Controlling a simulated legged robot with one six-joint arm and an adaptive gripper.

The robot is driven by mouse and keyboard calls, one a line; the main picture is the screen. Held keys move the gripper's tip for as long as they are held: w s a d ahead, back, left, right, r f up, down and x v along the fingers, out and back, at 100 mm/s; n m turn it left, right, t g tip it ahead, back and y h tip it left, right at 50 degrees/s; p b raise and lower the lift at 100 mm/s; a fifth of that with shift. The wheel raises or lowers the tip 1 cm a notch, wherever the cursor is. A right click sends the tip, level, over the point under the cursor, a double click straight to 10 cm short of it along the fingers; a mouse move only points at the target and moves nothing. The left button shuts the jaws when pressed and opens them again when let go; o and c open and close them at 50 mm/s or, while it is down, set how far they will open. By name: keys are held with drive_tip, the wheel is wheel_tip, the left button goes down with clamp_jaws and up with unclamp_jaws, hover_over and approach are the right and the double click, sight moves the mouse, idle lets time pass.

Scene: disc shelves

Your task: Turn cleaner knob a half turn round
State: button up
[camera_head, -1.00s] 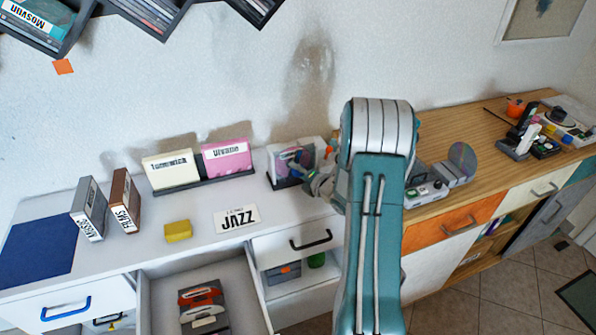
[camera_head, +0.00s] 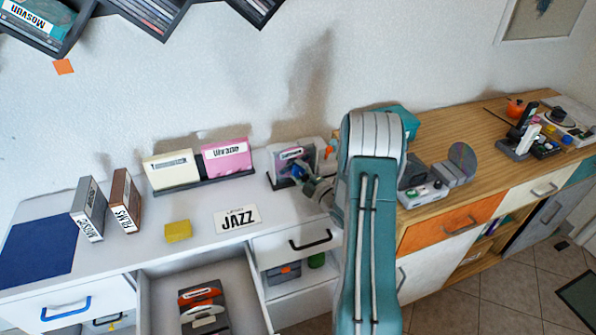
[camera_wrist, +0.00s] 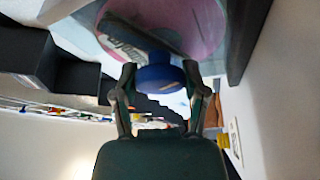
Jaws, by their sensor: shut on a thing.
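The disc cleaner (camera_head: 307,155) stands on the white counter near the wall, with a pinkish disc on its front. Its blue knob (camera_head: 296,171) shows just beyond my gripper (camera_head: 303,177) in the head view, partly covered by the fingers. In the wrist view, the round blue knob (camera_wrist: 158,78) sits between the two fingertips of my gripper (camera_wrist: 160,70), one on each side. The gripper is shut on the knob. The pink disc (camera_wrist: 196,25) is right behind it.
A cream case (camera_head: 170,170) and a pink case (camera_head: 227,158) stand in a rack left of the cleaner. A JAZZ card (camera_head: 237,218) and yellow block (camera_head: 178,231) lie in front. An open drawer (camera_head: 255,285) juts out below. The wooden counter (camera_head: 445,135) is at right.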

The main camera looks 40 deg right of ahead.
drive_tip(key=shift+s+f+m, duration=0.1)
drive_tip(key=shift+f+m, duration=0.25)
drive_tip(key=shift+m, duration=0.05)
drive_tip(key=o, duration=1.2)
drive_tip(key=shift+c, duration=0.2)
drive_tip(key=shift+r, duration=0.25)
drive_tip(key=shift+d+r, duration=0.1)
drive_tip(key=shift+r, duration=0.25)
wheel_tip(320, 180, up, 9)
drive_tip(key=shift+f, duration=0.1)
drive_tip(key=shift+d+r, duration=0.1)
drive_tip(key=shift+r, duration=0.1)
drive_tip(key=shift+d+f, duration=0.1)
drive_tip(key=shift+d, duration=0.05)
